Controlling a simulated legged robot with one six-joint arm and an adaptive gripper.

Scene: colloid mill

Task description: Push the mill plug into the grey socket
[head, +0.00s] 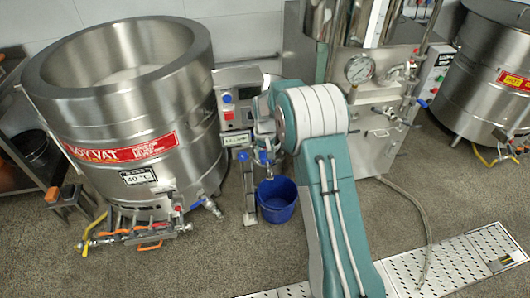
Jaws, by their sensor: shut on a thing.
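My teal and white arm rises from the bottom of the head view and bends at the middle. A teal part of my wrist shows just left of the bend, in front of the mill's control box (238,108). My gripper's fingers cannot be made out; they are hidden behind my arm or lost among the metal parts there. I cannot make out the mill plug or anything held.
A large steel vat (130,110) with valves and hoses at its foot stands left. A blue bucket (277,200) stands on the floor below the mill. A steel machine with a gauge (360,69) stands behind my arm. Another vat (490,75) stands far right. A drain grating (450,262) lies front right.

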